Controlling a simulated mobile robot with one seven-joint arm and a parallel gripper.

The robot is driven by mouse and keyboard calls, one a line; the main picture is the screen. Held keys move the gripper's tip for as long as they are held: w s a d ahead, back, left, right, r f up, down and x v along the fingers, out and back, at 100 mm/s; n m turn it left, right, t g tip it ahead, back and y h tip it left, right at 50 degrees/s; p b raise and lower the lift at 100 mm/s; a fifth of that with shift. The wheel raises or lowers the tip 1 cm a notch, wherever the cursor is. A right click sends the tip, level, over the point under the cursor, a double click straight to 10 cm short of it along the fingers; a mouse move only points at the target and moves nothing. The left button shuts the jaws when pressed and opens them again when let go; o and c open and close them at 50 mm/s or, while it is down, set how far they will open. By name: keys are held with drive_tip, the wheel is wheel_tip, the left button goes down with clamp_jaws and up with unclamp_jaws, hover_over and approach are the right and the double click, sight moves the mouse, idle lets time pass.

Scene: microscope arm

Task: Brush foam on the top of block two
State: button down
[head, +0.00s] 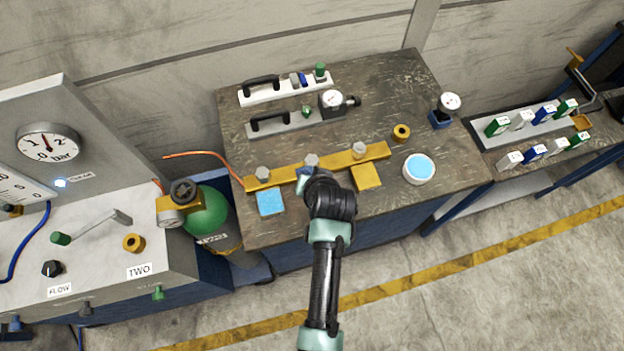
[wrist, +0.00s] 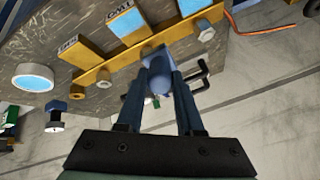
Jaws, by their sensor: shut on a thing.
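My gripper (wrist: 158,82) is shut on a blue tool, likely the brush (wrist: 157,62), whose far end is over or near the yellow bar; contact is unclear. In the wrist view, the middle block (wrist: 127,22) has a light blue top and a label that seems to read TWO. In the head view my gripper (head: 322,182) mostly hides this block. The left block (head: 270,202) has a blue top. The right block (head: 367,177) is plain yellow on top. A round white tub (head: 419,170) with light blue contents stands at the right; it also shows in the wrist view (wrist: 33,77).
The yellow bar (head: 375,154) with several hex fittings runs behind the blocks on the worn bench (head: 400,85). Handled plates and a gauge (head: 333,99) stand at the back. A brass ring (head: 401,132) and a small gauge (head: 449,102) are right. A green cylinder (head: 208,222) stands left.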

idle(0.4)
drive_tip(key=shift+b+x, duration=0.7)
drive_tip(key=shift+x, duration=0.05)
drive_tip(key=shift+w+r, duration=0.1)
drive_tip(key=shift+w, duration=0.05)
